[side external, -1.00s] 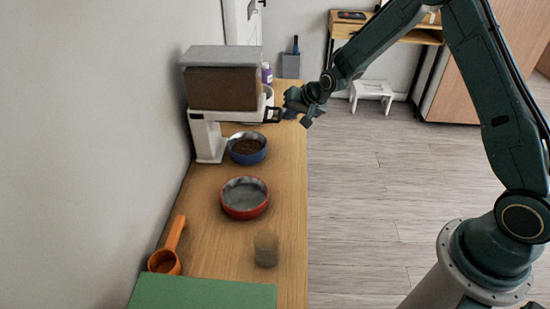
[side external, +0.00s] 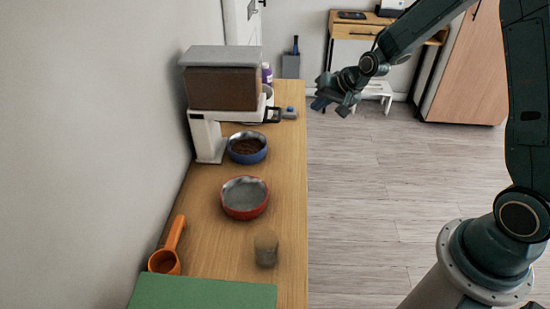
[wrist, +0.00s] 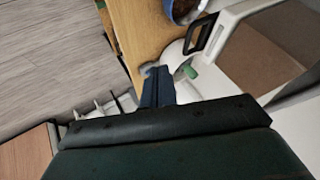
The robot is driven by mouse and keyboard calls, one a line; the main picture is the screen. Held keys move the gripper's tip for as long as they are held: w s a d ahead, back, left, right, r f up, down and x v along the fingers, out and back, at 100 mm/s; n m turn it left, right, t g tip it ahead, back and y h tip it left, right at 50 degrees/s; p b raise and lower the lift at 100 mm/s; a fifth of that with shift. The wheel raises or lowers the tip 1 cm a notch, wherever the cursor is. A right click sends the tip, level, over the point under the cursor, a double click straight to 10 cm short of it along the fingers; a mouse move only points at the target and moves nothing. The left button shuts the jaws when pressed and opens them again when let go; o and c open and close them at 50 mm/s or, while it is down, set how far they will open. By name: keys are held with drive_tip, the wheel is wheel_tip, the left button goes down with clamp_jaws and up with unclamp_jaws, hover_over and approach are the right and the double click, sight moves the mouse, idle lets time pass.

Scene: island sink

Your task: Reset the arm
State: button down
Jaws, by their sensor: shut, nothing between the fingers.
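My gripper (side external: 331,104) hangs in the air to the right of the wooden counter (side external: 285,190), over the floor side. It is apart from the dispenser (side external: 222,88), a white stand with a brown hopper and grey top. The dispenser's dark handle frame (side external: 272,115) and a small blue-grey knob (side external: 289,113) show beside it. In the wrist view my two dark blue fingers (wrist: 157,82) are together with nothing between them. The dispenser's dark handle loop (wrist: 201,34) is ahead of them there.
A blue bowl with brown pellets (side external: 247,148), a red bowl (side external: 245,197), a blurry cup (side external: 266,248) and an orange scoop (side external: 167,255) stand on the counter. A green board (side external: 200,292) is at the near end. The floor (side external: 365,190) right of the counter is clear.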

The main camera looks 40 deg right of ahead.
drive_tip(key=shift+s+r, duration=0.45)
drive_tip(key=shift+r, duration=0.1)
drive_tip(key=s+a+r+n+g, duration=0.1)
drive_tip(key=s+a+r+n, duration=0.35)
drive_tip(key=s+r, duration=0.75)
drive_tip(key=s+a+r+n, duration=0.1)
drive_tip(key=s+r, duration=0.1)
drive_tip(key=s, duration=0.7)
drive_tip(key=s+a+r+n+g, duration=0.1)
drive_tip(key=s+r+n, duration=0.1)
drive_tip(key=s, duration=0.8)
drive_tip(key=shift+a+h, duration=0.3)
drive_tip(key=shift+a, duration=0.1)
